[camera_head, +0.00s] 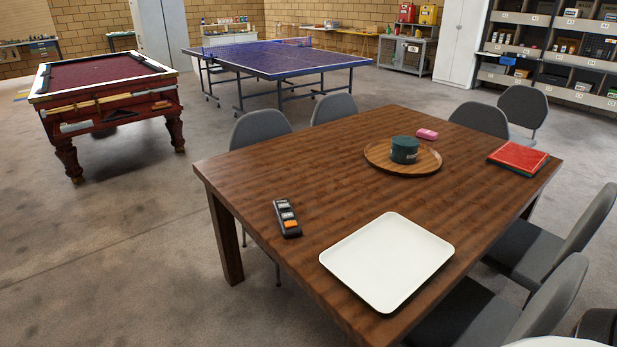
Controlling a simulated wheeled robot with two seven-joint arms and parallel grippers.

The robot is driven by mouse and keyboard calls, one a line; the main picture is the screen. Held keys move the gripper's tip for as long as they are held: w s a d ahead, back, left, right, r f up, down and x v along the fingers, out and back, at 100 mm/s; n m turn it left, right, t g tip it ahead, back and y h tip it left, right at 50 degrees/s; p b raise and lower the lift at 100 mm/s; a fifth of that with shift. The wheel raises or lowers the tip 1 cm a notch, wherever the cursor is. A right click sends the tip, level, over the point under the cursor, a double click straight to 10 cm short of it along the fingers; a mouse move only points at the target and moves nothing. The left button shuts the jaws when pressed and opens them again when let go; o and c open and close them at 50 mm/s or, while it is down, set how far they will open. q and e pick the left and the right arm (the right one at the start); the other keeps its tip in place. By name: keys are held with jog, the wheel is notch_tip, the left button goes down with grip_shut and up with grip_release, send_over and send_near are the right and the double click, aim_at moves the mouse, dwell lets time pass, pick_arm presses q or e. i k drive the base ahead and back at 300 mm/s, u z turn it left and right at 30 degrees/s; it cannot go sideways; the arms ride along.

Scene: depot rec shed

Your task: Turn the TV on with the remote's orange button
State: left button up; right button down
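A dark remote (287,218) lies on the brown wooden table (290,165), near its left front edge. It has several light buttons and an orange button (290,224) at its near end. No TV shows in this view. Neither my left nor my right gripper is in view.
A white tray (388,262) lies right of the remote. A round wooden tray (425,163) holds a green tin (404,150), with a pink item (427,134) by it. Grey chairs (261,127) surround the table; a pool table (105,75) stands left.

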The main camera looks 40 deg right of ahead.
aim_at(292, 224)
jog(key=z, duration=0.35)
jog(key=i, duration=0.4)
jog(key=z, duration=0.35)
